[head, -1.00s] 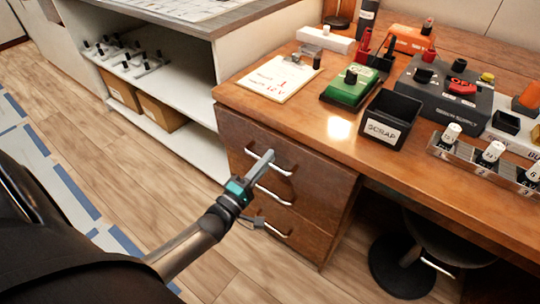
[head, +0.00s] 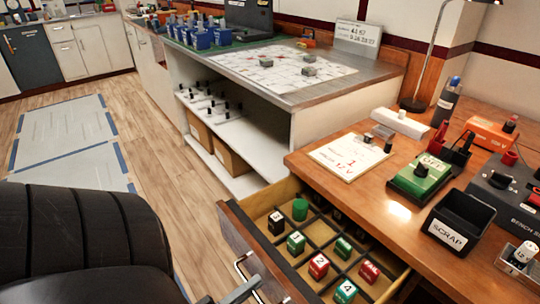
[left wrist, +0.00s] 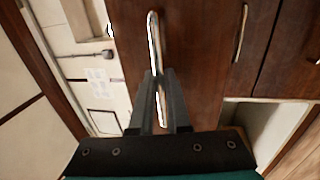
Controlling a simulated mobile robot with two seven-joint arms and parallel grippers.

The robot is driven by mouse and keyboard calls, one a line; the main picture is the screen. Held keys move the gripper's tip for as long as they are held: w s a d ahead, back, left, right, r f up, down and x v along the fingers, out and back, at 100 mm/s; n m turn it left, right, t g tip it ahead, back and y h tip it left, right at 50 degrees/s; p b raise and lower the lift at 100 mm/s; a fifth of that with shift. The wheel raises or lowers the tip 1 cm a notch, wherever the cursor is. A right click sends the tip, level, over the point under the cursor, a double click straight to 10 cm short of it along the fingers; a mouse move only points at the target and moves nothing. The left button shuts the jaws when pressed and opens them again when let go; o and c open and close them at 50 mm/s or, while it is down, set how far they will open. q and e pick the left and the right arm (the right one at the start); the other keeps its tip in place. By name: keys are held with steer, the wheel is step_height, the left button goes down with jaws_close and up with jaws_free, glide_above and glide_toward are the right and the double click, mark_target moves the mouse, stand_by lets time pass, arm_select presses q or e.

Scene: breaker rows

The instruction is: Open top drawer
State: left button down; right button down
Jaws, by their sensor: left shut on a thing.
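The top drawer (head: 325,250) of the wooden desk is pulled out, and its divided inside shows in the head view. Its brown front (head: 262,258) carries a metal bar handle (head: 241,268), partly cut off by the lower picture edge. My left gripper (head: 240,291) is at this handle, mostly below the picture. In the left wrist view, the two dark fingers of my left gripper (left wrist: 159,76) are closed around the handle bar (left wrist: 153,35), against the brown drawer front (left wrist: 190,50). My right gripper is not in view.
Several colored blocks, such as a red one (head: 319,266), sit in the drawer's compartments. The desk top (head: 375,205) holds a clipboard (head: 348,157), a green device (head: 419,175) and a black scrap bin (head: 459,220). A white shelf unit (head: 240,182) stands left of the desk; floor lies open beyond.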

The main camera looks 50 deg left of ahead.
arm_select(q)
steer(key=shift+r+v, duration=0.2)
steer(key=shift+v, duration=0.9)
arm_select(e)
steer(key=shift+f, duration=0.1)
arm_select(q)
steer(key=c, duration=1.2)
jaws_free()
steer(key=shift+o, duration=0.2)
